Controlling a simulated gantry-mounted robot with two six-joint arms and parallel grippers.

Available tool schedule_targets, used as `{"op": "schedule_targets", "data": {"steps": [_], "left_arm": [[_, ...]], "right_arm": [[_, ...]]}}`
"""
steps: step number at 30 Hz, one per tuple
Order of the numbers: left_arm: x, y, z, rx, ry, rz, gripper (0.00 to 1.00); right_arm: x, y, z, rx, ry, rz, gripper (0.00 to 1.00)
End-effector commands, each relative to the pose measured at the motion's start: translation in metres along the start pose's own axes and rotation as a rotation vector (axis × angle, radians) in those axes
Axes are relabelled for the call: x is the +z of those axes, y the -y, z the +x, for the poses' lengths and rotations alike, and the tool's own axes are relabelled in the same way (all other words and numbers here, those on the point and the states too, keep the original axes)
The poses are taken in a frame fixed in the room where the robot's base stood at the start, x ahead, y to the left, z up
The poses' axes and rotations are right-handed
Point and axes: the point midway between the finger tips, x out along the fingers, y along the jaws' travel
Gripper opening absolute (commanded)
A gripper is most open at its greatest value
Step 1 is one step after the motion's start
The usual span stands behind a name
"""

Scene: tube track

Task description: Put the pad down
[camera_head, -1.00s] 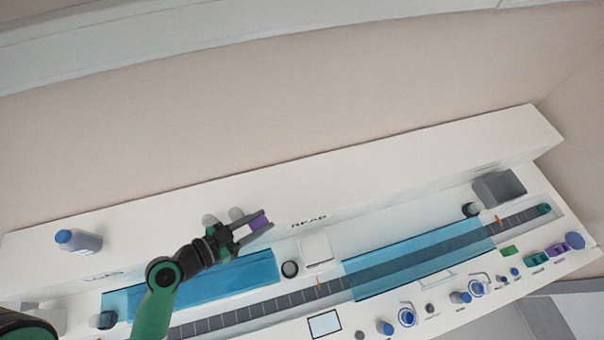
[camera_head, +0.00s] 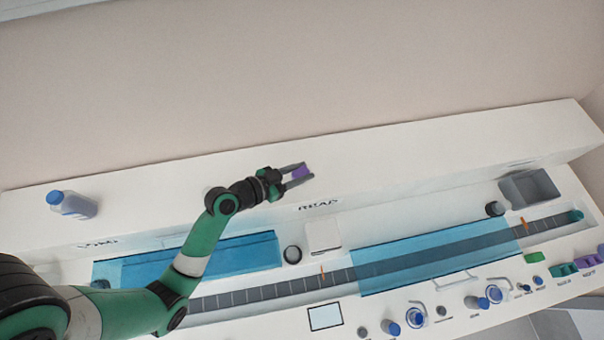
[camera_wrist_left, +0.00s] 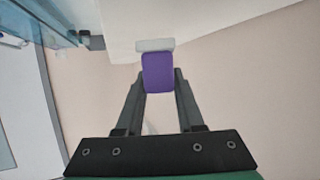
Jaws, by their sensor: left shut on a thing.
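A small purple pad (camera_head: 299,171) is between the fingertips of my left gripper (camera_head: 295,178), which is shut on it. In the left wrist view the purple pad (camera_wrist_left: 158,72) shows between the two grey fingers (camera_wrist_left: 159,92), with a pale grey-white strip along its far edge. In the head view the gripper and pad are over the white back ledge, above the printed word READ. I cannot tell how high above the ledge the pad is. My right gripper is not in view.
Blue translucent covers (camera_head: 436,252) lie along the dark track (camera_head: 263,293). A grey open bin (camera_head: 528,189) is at the right. Knobs and bottles line the front edge. The ledge right of my gripper is clear.

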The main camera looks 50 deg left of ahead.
Motion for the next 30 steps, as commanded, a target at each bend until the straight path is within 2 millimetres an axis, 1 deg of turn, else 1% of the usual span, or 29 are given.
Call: {"op": "schedule_targets", "data": {"steps": [2, 4, 6, 9, 17, 20, 21, 23, 24, 26, 30], "left_arm": [[0.001, 0.000, 0.002, 0.000, 0.000, 0.000, 0.00], [0.006, 0.002, 0.009, 0.000, 0.000, 0.001, 0.00], [0.020, 0.002, 0.014, 0.001, 0.003, -0.001, 0.00], [0.031, 0.002, 0.018, 0.000, 0.002, 0.000, 0.00], [0.032, 0.002, 0.018, -0.001, -0.001, 0.001, 0.00], [0.035, 0.002, 0.020, -0.001, 0.000, 0.001, 0.00], [0.035, 0.002, 0.020, 0.000, 0.000, 0.001, 0.38], [0.034, 0.002, 0.019, 0.000, 0.000, 0.001, 0.49], [0.034, 0.002, 0.019, 0.000, 0.000, 0.001, 0.56], [0.034, 0.002, 0.019, 0.000, 0.000, 0.001, 0.67], [0.034, 0.002, 0.019, 0.000, 0.000, 0.001, 0.67]], "right_arm": [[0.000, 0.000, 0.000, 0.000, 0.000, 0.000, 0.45], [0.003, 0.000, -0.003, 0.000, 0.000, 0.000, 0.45], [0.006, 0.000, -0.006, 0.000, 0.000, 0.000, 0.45], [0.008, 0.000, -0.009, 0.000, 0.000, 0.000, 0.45], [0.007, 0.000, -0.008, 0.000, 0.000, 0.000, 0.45], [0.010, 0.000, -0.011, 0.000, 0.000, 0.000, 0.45], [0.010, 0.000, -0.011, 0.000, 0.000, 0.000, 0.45], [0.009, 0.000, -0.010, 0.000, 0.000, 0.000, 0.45], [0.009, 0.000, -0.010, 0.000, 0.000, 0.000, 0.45], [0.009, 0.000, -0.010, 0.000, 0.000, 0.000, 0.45], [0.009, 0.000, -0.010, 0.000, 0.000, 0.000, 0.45]]}}
